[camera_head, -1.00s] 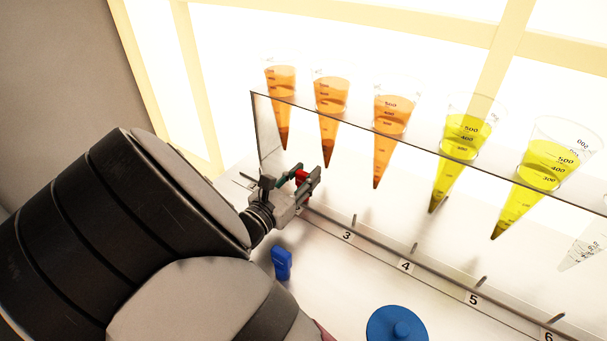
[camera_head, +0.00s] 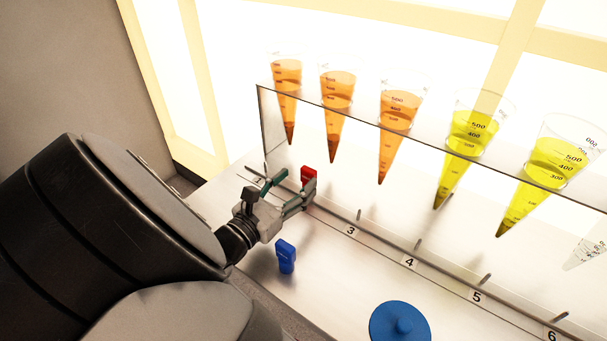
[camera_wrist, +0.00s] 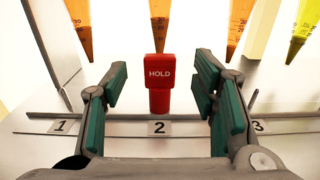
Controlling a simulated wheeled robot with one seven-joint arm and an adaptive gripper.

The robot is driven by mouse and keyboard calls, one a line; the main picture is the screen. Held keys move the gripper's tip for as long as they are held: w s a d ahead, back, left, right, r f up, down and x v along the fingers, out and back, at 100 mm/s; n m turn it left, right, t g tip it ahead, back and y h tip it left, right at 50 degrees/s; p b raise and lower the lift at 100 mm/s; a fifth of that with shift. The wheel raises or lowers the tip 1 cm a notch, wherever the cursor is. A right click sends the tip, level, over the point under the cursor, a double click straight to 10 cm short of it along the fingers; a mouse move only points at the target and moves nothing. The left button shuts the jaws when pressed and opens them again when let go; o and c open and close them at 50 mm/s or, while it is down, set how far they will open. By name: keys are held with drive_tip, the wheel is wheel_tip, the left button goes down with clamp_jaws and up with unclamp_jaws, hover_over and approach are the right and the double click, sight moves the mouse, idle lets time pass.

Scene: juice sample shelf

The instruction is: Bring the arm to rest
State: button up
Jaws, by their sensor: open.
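My gripper (camera_head: 286,190) is at the left end of the shelf front, low over the white surface. In the wrist view its two green-padded fingers (camera_wrist: 160,98) are wide apart and nothing is between the pads. A red tag marked HOLD (camera_wrist: 159,82) stands upright behind the number 2 label, just beyond the fingertips. The tag also shows in the head view (camera_head: 309,174), touching or very near the gripper in the picture; the gap cannot be judged there.
Orange cones (camera_head: 398,135) and yellow cones (camera_head: 469,150) hang in a clear-fronted rack above numbered places. A blue tag (camera_head: 286,257) stands on the white surface below my gripper. A round blue knobbed object (camera_head: 400,325) is at the front. The surface between them is clear.

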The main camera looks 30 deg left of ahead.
drive_tip(key=shift+s, duration=0.9)
drive_tip(key=w+d+r+m+g+h, duration=0.3)
drive_tip(key=d+r+m+h, duration=0.15)
drive_tip(key=d, duration=0.45)
drive_tip(key=w+d+r+m+g+h, duration=0.35)
drive_tip(key=d+m, duration=0.25)
drive_tip(key=d, duration=0.3)
drive_tip(key=s+d+r+m+g, duration=0.2)
drive_tip(key=d+m+g, duration=0.15)
drive_tip(key=d, duration=0.45)
drive_tip(key=s+d+r+m+g+y, duration=0.1)
drive_tip(key=s+d+r+m+g, duration=0.2)
drive_tip(key=d, duration=0.4)
drive_tip(key=s+d+r+m+g, duration=0.25)
drive_tip(key=d+m, duration=0.25)
drive_tip(key=d, duration=0.3)
drive_tip(key=s+d+r+m+g+y, duration=0.1)
drive_tip(key=s+d+m+g+y, duration=0.25)
drive_tip(key=s+d+m, duration=0.45)
drive_tip(key=s+a+m+t+y, duration=0.2)
drive_tip(key=s+m+y, duration=0.3)
drive_tip(key=s, duration=0.7)
wheel_tip(320, 180, up, 18)
drive_tip(key=t+p, duration=0.3)
drive_tip(key=p, duration=1.4)
